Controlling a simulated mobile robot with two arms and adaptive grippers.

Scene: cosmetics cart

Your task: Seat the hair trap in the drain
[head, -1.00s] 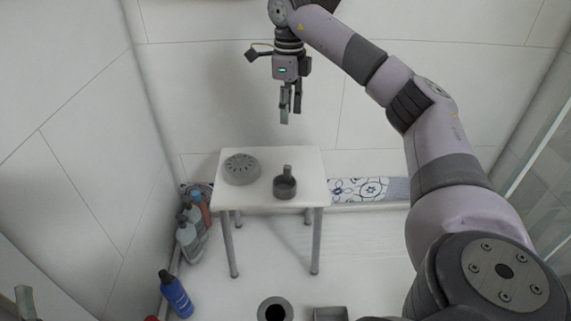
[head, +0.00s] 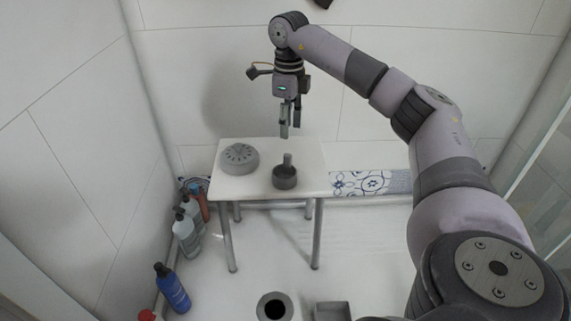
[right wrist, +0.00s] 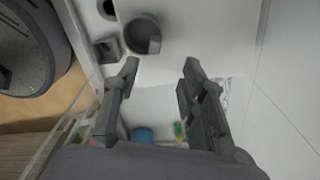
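The hair trap (head: 285,178), a small dark grey cup with an upright post, stands on the right part of a white table. It also shows in the right wrist view (right wrist: 142,36), just beyond my fingertips. A round grey slotted cover (head: 240,158) lies to its left. The drain (head: 275,308) is a round grey ring with a dark hole in the floor, in front of the table. My right gripper (head: 290,130) points down above the table, over the hair trap and apart from it. Its fingers (right wrist: 160,68) are spread and empty. My left gripper is out of view.
A grey square open box (head: 332,311) sits on the floor right of the drain. Several bottles, including a blue one (head: 174,290), stand along the left wall. White walls close in the left and back. The table's front right corner (head: 318,190) is bare.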

